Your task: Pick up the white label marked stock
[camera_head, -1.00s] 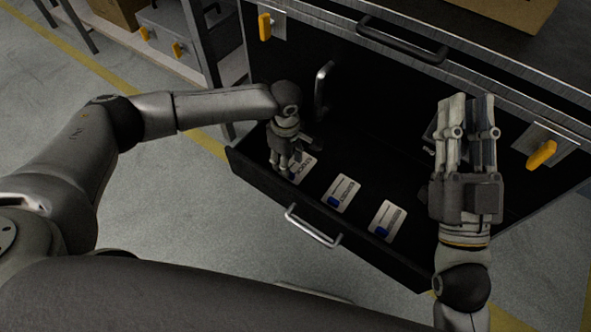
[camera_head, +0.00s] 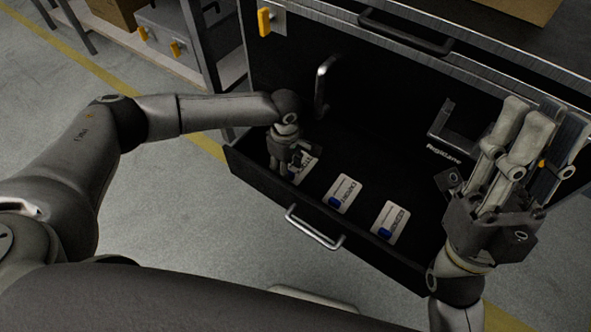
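Three white labels with dark print and a blue patch lie in a row in the open black drawer (camera_head: 262,178). The left label (camera_head: 305,172) is partly hidden by my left gripper (camera_head: 285,168). The middle label (camera_head: 345,189) and right label (camera_head: 393,216) are uncovered. The print is too small to read surely. My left gripper points down at the left label; I cannot tell whether it touches it or how its fingers stand. My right gripper (camera_head: 545,112) points up above the drawer's right side, apart from the labels. Its fingers overlap, so its opening is unclear.
A dark bracket-like object (camera_head: 443,128) with pale lettering stands in the drawer near my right gripper. The drawer's front handle (camera_head: 313,230) sticks out towards me. The cabinet top (camera_head: 470,25) with a cardboard box (camera_head: 515,8) is behind. The drawer floor between is clear.

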